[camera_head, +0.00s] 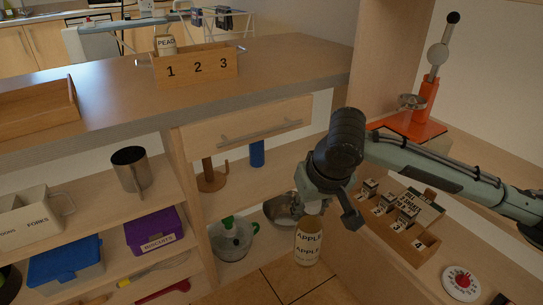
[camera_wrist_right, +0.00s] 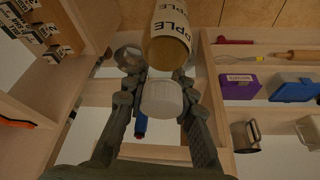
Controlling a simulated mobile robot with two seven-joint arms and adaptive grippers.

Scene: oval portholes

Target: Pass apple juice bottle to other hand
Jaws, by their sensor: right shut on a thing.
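The apple juice bottle (camera_head: 308,246), with yellowish contents, a white cap and an APPLE label, hangs roughly upright below my right gripper (camera_head: 322,203). That gripper is shut on the bottle near its white cap. In the right wrist view the bottle (camera_wrist_right: 170,45) points away from me, its white cap nearest, with the fingers of my right gripper (camera_wrist_right: 160,88) on either side. In the head view the gripper partly hides the top of the bottle. My left gripper is not in view.
A counter (camera_head: 120,100) carries a numbered wooden box (camera_head: 196,68) at the back. Shelves below hold a metal cup (camera_head: 131,171), a purple biscuits box (camera_head: 154,231), a blue box (camera_head: 65,263) and a kettle (camera_head: 232,240). A numbered wooden rack (camera_head: 400,243) stands right of the bottle.

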